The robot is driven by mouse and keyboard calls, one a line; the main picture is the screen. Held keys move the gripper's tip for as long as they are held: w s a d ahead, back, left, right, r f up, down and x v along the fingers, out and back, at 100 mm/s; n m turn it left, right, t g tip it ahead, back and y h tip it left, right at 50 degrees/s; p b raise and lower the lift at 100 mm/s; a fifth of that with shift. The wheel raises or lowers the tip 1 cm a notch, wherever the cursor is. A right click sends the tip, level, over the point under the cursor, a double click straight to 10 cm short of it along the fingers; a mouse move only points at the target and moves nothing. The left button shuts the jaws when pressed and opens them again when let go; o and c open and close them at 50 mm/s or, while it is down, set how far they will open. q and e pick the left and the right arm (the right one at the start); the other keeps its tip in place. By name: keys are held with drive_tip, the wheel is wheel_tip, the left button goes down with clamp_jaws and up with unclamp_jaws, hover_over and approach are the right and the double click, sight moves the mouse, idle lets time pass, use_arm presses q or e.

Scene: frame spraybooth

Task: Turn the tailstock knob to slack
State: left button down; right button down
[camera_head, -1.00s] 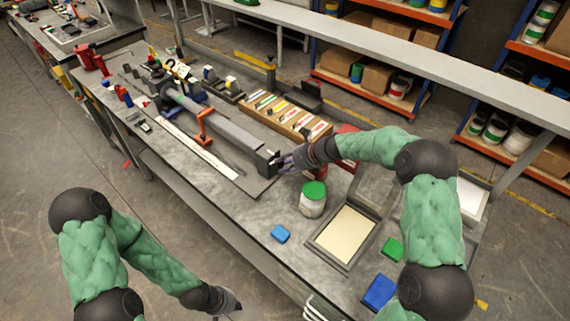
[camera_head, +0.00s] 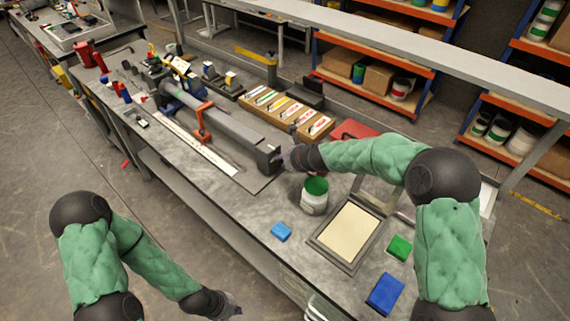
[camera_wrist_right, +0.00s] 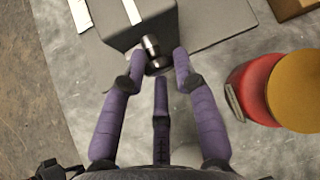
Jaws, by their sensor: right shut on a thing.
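The lathe-like bench fixture has a long grey beam (camera_head: 235,127). The dark tailstock block (camera_head: 268,158) stands at its near right end, and it also shows as a grey box in the right wrist view (camera_wrist_right: 115,20). The tailstock knob (camera_wrist_right: 152,46) is a small dark metal cylinder sticking out of that block. My right gripper (camera_head: 283,160) is at the block's end face. In the wrist view its purple fingers (camera_wrist_right: 156,62) are closed in around the knob. In the head view the hand hides the knob. My left gripper (camera_head: 228,307) hangs low, away from the bench, its fingers too small to read.
A wooden tray of coloured items (camera_head: 288,113) and a red case (camera_head: 355,131) stand behind. Red round container in wrist view (camera_wrist_right: 254,88).

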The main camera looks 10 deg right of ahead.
drive_tip(key=shift+s+f+b, duration=0.1)
drive_tip(key=shift+f+b, duration=0.1)
drive_tip(key=shift+b, duration=0.15)
drive_tip(key=shift+h, duration=0.3)
drive_tip(key=c, duration=1)
unclamp_jaws()
drive_tip(key=shift+o, duration=0.2)
drive_tip(key=shift+r, duration=0.2)
drive_tip(key=v, duration=0.7)
drive_tip(key=shift+s, duration=0.2)
